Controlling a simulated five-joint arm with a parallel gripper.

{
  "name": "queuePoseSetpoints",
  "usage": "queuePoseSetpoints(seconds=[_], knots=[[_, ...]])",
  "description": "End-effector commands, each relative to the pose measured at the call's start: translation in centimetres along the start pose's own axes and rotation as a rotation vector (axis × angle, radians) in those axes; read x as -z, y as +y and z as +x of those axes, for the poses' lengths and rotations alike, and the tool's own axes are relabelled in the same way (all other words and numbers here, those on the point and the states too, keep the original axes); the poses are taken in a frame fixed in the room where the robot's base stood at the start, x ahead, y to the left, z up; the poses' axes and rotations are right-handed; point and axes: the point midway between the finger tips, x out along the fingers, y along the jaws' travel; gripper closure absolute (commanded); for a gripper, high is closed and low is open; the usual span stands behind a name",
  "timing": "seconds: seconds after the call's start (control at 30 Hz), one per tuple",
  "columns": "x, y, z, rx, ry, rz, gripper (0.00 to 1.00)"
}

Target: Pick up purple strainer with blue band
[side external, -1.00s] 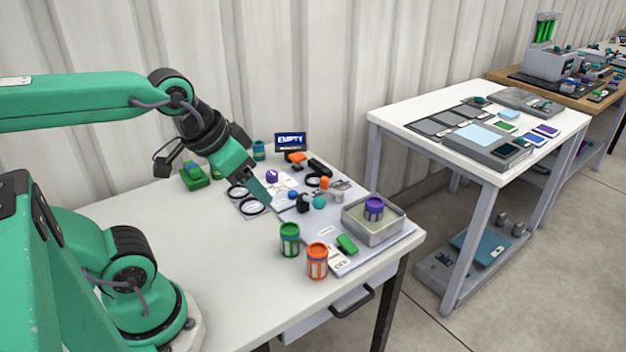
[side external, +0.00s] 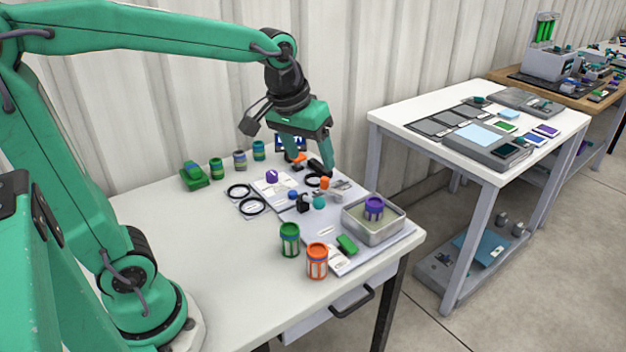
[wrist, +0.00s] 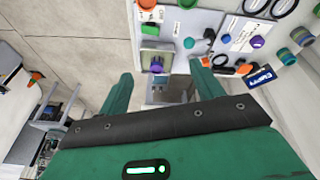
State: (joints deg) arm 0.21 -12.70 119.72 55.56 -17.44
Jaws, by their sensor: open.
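The purple strainer with a blue band (side external: 374,208) stands upright in a grey metal tray (side external: 352,232) near the table's right edge. It also shows in the wrist view as a small purple shape (wrist: 156,67), between my two fingers in the picture but well beyond them. My gripper (side external: 311,164) is open and empty, raised above the back of the table, left of and behind the tray. The fingers also show in the wrist view (wrist: 160,71).
A green strainer (side external: 290,240) and an orange strainer (side external: 317,261) stand left of the tray, with a green block (side external: 347,244) beside it. Small parts crowd the board behind. More cylinders stand along the back. The table's front left is clear.

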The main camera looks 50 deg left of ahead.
Motion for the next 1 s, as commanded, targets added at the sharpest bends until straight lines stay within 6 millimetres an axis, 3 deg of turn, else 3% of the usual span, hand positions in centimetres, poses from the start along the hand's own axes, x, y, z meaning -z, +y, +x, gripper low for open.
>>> queuePoseSetpoints(seconds=[0.47,1.0], knots=[[7.0,2.3,6.4,0.051,-0.120,-0.199,0.34],[12.1,4.1,16.9,0.133,-0.235,-0.419,0.34]])
